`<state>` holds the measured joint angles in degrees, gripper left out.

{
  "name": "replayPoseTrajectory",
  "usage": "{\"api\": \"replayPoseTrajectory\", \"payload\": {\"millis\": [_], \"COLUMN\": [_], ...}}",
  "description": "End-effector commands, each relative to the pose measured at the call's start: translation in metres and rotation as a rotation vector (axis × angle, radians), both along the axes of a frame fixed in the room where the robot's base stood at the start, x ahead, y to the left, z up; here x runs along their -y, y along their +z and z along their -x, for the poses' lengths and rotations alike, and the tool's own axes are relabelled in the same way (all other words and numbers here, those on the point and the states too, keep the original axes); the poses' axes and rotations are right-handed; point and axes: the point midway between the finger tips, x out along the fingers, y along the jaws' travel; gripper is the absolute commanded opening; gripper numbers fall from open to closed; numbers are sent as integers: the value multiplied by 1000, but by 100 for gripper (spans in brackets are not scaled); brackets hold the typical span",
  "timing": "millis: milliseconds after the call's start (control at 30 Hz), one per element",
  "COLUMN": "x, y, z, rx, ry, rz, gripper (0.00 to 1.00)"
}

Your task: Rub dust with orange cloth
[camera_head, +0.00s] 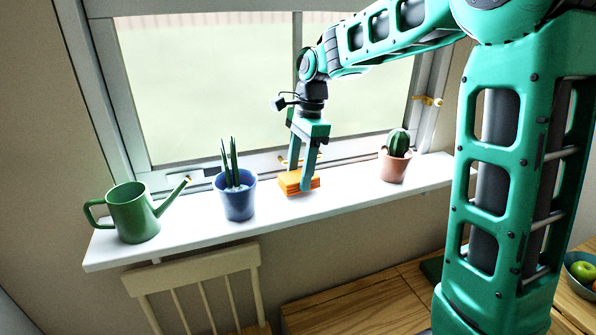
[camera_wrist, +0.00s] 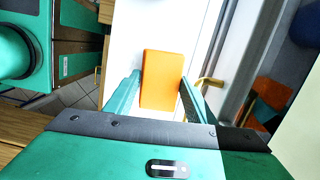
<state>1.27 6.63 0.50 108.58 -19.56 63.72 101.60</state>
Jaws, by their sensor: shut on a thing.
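The orange cloth (camera_head: 296,184) is a small folded block at the white windowsill (camera_head: 340,183), between the blue plant pot and the cactus pot. My gripper (camera_head: 305,178) points down over the sill and is shut on the cloth. In the wrist view the cloth (camera_wrist: 162,80) sits between my two fingers (camera_wrist: 160,92), with the white sill behind it. I cannot tell whether the cloth touches the sill or hangs just above it. No dust can be made out in either view.
A green watering can (camera_head: 132,213) and a blue pot with a spiky plant (camera_head: 238,198) stand left of the cloth. A cactus in a terracotta pot (camera_head: 395,165) stands right. The window frame runs behind; a chair (camera_head: 200,283) and wooden table (camera_head: 355,305) are below.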

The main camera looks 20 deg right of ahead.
Motion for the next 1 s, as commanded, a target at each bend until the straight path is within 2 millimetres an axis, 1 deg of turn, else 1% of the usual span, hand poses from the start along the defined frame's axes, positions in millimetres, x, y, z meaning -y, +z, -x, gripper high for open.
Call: {"api": "replayPoseTrajectory", "payload": {"millis": [233, 433, 800, 1000], "x": [0, -1, -1, -1], "y": [-5, -4, -2, -2], "z": [0, 3, 30, 38], "rx": [0, 1, 1, 1], "ry": [0, 1, 1, 2], "rz": [0, 0, 0, 0], "gripper": [28, 28, 28, 28]}}
